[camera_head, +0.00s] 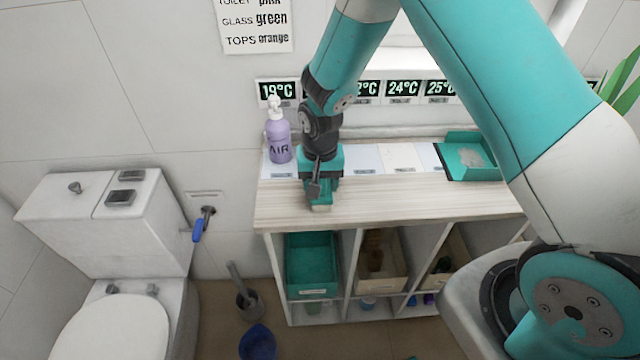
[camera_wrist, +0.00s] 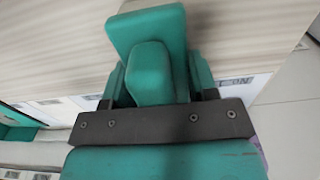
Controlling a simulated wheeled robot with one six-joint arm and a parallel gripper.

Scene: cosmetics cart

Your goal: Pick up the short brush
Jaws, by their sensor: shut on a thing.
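My gripper (camera_head: 319,180) is shut on a small teal block-shaped thing with a pale lower edge, which looks like the short brush (camera_head: 322,197). It is over the left part of the wooden cart top (camera_head: 400,205), near the front edge. In the wrist view the teal brush (camera_wrist: 152,65) sits between the two fingers of my gripper (camera_wrist: 160,82), with a wider teal part beyond. Its pale edge is mostly hidden there. I cannot tell whether the brush touches the top or is just above it.
A teal tray (camera_head: 455,174) is at the back right. Teal (camera_head: 312,265) and beige (camera_head: 382,278) bins fill the shelves below. A toilet (camera_head: 110,290) is at left. The front top is clear.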

